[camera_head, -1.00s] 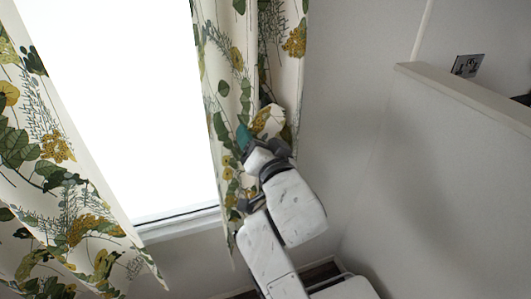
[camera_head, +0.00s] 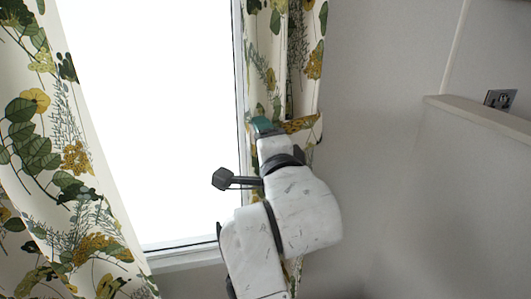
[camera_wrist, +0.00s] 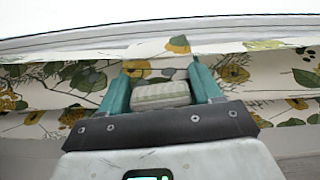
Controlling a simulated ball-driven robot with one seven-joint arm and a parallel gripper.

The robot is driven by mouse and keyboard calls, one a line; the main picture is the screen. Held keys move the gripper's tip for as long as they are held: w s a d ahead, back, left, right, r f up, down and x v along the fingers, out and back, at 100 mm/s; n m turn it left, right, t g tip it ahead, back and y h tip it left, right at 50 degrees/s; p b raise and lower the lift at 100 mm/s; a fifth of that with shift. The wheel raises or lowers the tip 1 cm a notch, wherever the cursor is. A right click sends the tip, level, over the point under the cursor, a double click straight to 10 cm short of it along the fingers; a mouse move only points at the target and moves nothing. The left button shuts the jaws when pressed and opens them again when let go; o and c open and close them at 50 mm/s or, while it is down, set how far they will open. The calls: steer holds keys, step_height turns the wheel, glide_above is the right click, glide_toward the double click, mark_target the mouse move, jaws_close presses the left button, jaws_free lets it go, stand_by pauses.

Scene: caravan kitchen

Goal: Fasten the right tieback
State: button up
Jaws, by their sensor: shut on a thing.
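The right curtain (camera_head: 266,60) hangs beside the bright window, cream with green leaves and yellow flowers. A band of the same fabric, the right tieback (camera_head: 302,124), crosses it at my gripper (camera_head: 264,126). In the wrist view my gripper (camera_wrist: 160,68) has its teal fingers apart, shut on patterned fabric that appears to be the tieback (camera_wrist: 152,50). A pale ribbed block shows between the fingers. My arm hides the curtain's lower part. No hook or fastening point can be made out.
The left curtain (camera_head: 60,170) hangs across the window's left side. The window sill (camera_head: 185,258) runs below the glass. At the right stand a bare wall (camera_head: 385,70) and a partition with a ledge (camera_head: 470,112), with a socket plate (camera_head: 500,99) above it.

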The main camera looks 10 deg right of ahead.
steer(key=shift+r+m, duration=0.35)
steer(key=shift+m, duration=0.25)
steer(key=o, duration=1.4)
steer(key=shift+r, duration=0.1)
steer(key=shift+c, duration=0.2)
steer(key=s, duration=1)
steer(key=shift+s+b, duration=0.4)
steer(key=shift+d, duration=0.1)
